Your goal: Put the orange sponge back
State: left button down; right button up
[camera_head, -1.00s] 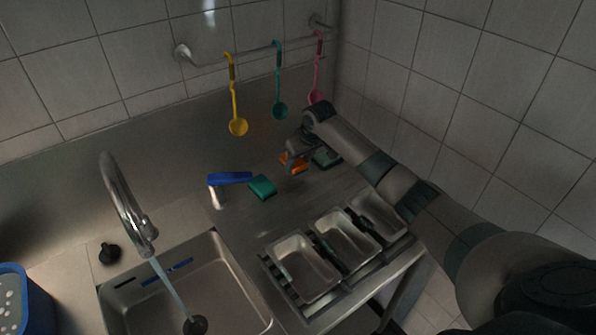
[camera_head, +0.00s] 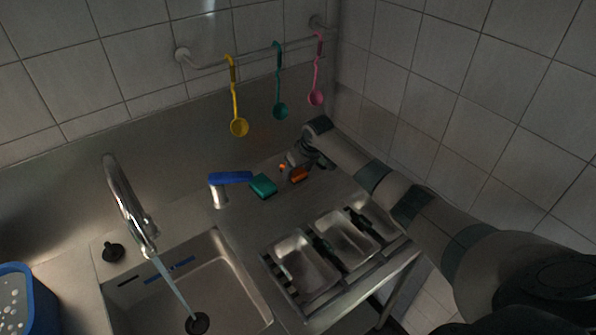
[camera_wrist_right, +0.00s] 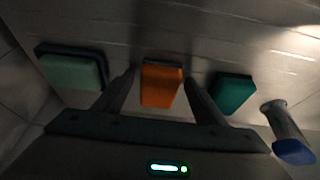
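The orange sponge (camera_head: 300,175) lies on the steel counter near the back wall, partly covered by my right gripper (camera_head: 292,165) in the head view. In the right wrist view the orange sponge (camera_wrist_right: 160,85) sits between the two fingers of my right gripper (camera_wrist_right: 160,88), with a gap showing on each side. The fingers are apart. My left gripper is in neither view.
A grey-green sponge (camera_wrist_right: 75,70) is on the other side. Metal trays (camera_head: 303,265) and a sink with running water (camera_head: 215,265) are nearer. Ladles (camera_head: 239,127) hang behind.

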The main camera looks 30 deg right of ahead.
jog(key=shift+r, duration=0.25)
jog(key=b+v, duration=0.2)
jog(key=v, duration=0.9)
jog(key=shift+s+r+b, duration=0.15)
jog(key=shift+r+b, duration=0.25)
dwell(1.1)
